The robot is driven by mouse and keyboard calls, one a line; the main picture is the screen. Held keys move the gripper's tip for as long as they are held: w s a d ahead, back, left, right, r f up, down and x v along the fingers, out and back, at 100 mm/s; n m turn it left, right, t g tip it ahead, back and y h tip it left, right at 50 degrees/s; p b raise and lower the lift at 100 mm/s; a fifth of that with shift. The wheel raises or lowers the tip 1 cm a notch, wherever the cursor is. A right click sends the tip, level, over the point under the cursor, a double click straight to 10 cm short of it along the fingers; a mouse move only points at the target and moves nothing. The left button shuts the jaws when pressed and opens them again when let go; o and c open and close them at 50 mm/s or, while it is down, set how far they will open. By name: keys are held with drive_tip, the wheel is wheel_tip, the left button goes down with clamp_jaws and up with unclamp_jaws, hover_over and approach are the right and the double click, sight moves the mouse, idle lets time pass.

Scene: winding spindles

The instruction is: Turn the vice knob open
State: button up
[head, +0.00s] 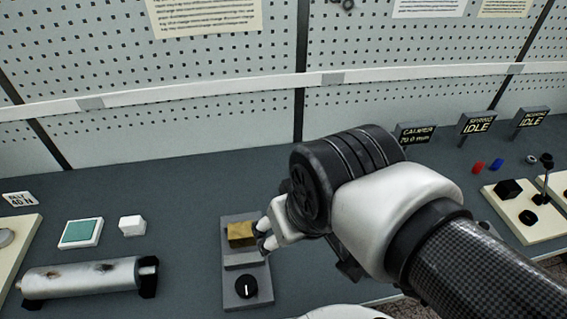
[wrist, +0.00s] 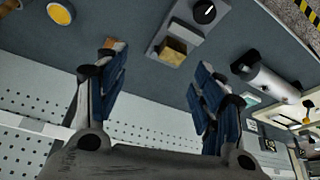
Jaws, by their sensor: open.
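The vice (head: 243,262) is a grey plate on the bench, with a brass-coloured block (head: 241,234) at its far end. A round black knob (head: 246,286) with a white pointer line is at its near end. In the wrist view the knob (wrist: 204,12) is near the top edge and the block (wrist: 173,52) is below it. My gripper (head: 264,234) is open, with its fingertips just right of the block in the head view. Its blue-padded fingers stand wide apart in the wrist view (wrist: 160,82), with nothing visible held between them.
A metal cylinder on black supports (head: 82,278) lies left of the vice. A green-topped box (head: 81,233) and a white cube (head: 132,225) stand behind it. A panel with black controls (head: 525,205) is at the right. A pegboard wall (head: 200,130) closes the back.

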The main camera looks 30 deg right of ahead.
drive_tip(key=w+d+f+m, duration=0.1)
drive_tip(key=w+d+f, duration=0.5)
drive_tip(key=w, duration=0.3)
drive_tip(key=w+d+f+m+h, duration=0.1)
drive_tip(key=w+d+f+m, duration=0.1)
drive_tip(key=w+d+f, duration=0.4)
drive_tip(key=shift+w+d+f, duration=0.15)
drive_tip(key=shift+w+f, duration=1.5)
drive_tip(key=shift+w, duration=0.5)
drive_tip(key=shift+r, duration=0.1)
drive_tip(key=s+a+r+n, duration=0.1)
drive_tip(key=s+a+r, duration=0.3)
drive_tip(key=s, duration=0.3)
drive_tip(key=s+a+r+n, duration=0.1)
drive_tip(key=s+a+r, duration=0.3)
drive_tip(key=s+r, duration=0.2)
drive_tip(key=s+a+r+n+y, duration=0.1)
drive_tip(key=s+a+r, duration=0.3)
drive_tip(key=s, duration=0.4)
drive_tip(key=shift+a+r, duration=0.4)
drive_tip(key=shift+r, duration=0.25)
drive_tip(key=shift+s, duration=0.1)
